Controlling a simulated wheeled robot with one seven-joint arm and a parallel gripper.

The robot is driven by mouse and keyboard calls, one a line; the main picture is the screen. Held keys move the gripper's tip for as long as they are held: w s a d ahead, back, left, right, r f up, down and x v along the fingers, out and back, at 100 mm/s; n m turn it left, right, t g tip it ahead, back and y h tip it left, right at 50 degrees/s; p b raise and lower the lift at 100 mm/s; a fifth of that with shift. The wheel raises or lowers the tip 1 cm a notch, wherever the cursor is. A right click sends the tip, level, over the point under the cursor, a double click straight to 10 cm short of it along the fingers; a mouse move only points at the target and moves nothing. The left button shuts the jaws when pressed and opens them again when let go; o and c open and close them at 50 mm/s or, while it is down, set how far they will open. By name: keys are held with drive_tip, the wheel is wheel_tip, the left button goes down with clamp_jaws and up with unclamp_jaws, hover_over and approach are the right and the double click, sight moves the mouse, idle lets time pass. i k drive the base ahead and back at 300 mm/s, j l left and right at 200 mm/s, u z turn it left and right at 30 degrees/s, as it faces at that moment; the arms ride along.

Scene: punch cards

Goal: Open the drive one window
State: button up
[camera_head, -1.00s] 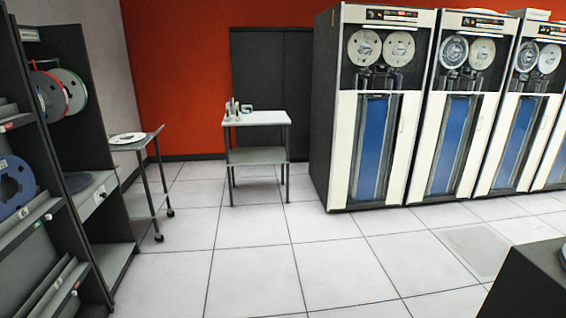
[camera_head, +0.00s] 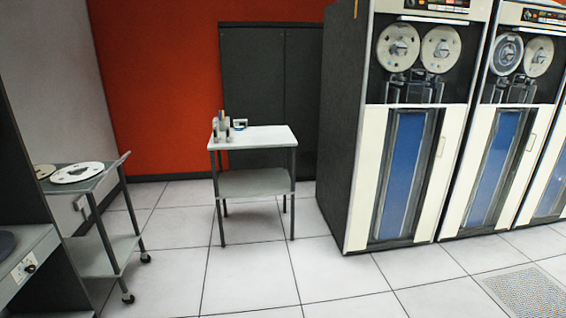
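Several tall tape drives stand in a row at the right in the head view. The leftmost drive (camera_head: 344,130) has a dark grey side and a cream front. Its upper part shows two tape reels (camera_head: 420,47) behind what looks like a dark window area (camera_head: 411,75); I cannot tell whether glass covers it. Below are cream panels and a blue column strip (camera_head: 401,172). A small handle (camera_head: 440,147) is on the right of its front. I cannot read a number on the drive. My gripper is not in view.
A small white table (camera_head: 255,137) with small items stands left of the drives, before a dark cabinet (camera_head: 268,85). A wheeled cart (camera_head: 108,240) with reels and a shelf unit (camera_head: 28,250) are at the left. The floor between is clear, with a vented tile (camera_head: 525,292) at right.

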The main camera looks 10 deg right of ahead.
sight(414, 19)
drive_tip(key=i, duration=1.85)
drive_tip(key=i+l+z, duration=0.1)
drive_tip(key=i, duration=0.4)
drive_tip(key=i+l, duration=0.3)
drive_tip(key=i, duration=0.15)
drive_tip(key=i+l+z, duration=0.15)
drive_tip(key=i, duration=0.35)
